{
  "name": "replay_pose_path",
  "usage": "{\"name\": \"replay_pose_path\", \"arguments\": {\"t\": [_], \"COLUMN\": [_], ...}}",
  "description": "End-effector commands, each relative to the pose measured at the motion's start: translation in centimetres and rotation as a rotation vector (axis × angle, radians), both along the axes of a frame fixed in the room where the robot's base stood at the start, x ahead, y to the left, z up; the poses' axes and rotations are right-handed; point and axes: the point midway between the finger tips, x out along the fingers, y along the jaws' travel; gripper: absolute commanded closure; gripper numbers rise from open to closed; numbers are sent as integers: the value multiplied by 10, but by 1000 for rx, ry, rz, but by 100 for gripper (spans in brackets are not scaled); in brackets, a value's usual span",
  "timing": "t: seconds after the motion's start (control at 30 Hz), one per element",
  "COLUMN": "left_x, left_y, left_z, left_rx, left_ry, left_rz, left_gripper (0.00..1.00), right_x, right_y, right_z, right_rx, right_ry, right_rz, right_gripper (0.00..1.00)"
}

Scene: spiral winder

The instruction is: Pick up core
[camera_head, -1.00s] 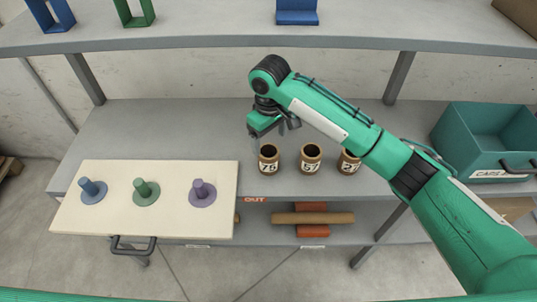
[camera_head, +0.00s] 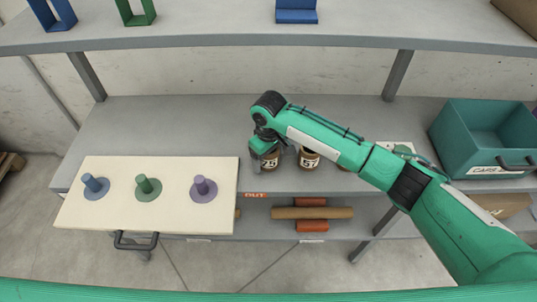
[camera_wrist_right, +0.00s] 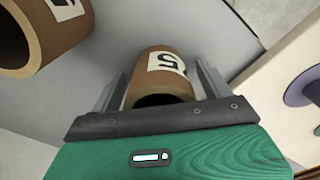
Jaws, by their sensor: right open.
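Several brown tube cores with white number labels stand upright on the middle shelf. The leftmost core (camera_head: 270,162) is under my right gripper (camera_head: 264,148); its number is hard to read. In the right wrist view this core (camera_wrist_right: 160,73) sits between the two open grey fingers of the right gripper (camera_wrist_right: 160,85), with a gap seen on each side. The core marked 57 (camera_head: 309,160) stands just to the right. Another core further right is mostly hidden by my arm. My left gripper is out of view.
A cream board (camera_head: 120,215) with blue, green and purple pegs on discs lies at the left. A teal bin (camera_head: 470,150) stands at the right. Brown and orange rolls lie on the lower shelf (camera_head: 255,228). The upper shelf (camera_head: 220,30) overhangs behind.

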Motion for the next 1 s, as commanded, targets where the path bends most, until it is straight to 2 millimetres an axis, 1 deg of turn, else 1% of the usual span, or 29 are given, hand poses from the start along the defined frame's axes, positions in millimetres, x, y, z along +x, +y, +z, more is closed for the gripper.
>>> {"name": "replay_pose_path", "arguments": {"t": [0.03,0.17,0.2,0.27,0.3,0.53,0.63,0.77,0.9,1.0], "left_x": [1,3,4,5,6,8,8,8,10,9], "left_y": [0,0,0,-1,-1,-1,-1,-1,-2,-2], "left_z": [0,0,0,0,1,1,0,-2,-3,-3], "left_rx": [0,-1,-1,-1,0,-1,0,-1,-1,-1], "left_ry": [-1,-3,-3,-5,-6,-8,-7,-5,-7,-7], "left_rz": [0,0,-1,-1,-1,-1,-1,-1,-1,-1], "left_gripper": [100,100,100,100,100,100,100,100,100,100], "right_x": [0,0,0,0,0,0,1,1,1,1], "right_y": [0,0,0,0,0,0,1,1,1,1], "right_z": [0,0,0,0,0,2,10,33,62,80], "right_rx": [0,0,0,0,0,1,2,4,2,3], "right_ry": [0,0,0,0,0,-1,-2,-2,-4,-1], "right_rz": [0,0,0,0,0,0,0,1,1,1], "right_gripper": [22,48,56,67,69,69,69,69,69,69]}}
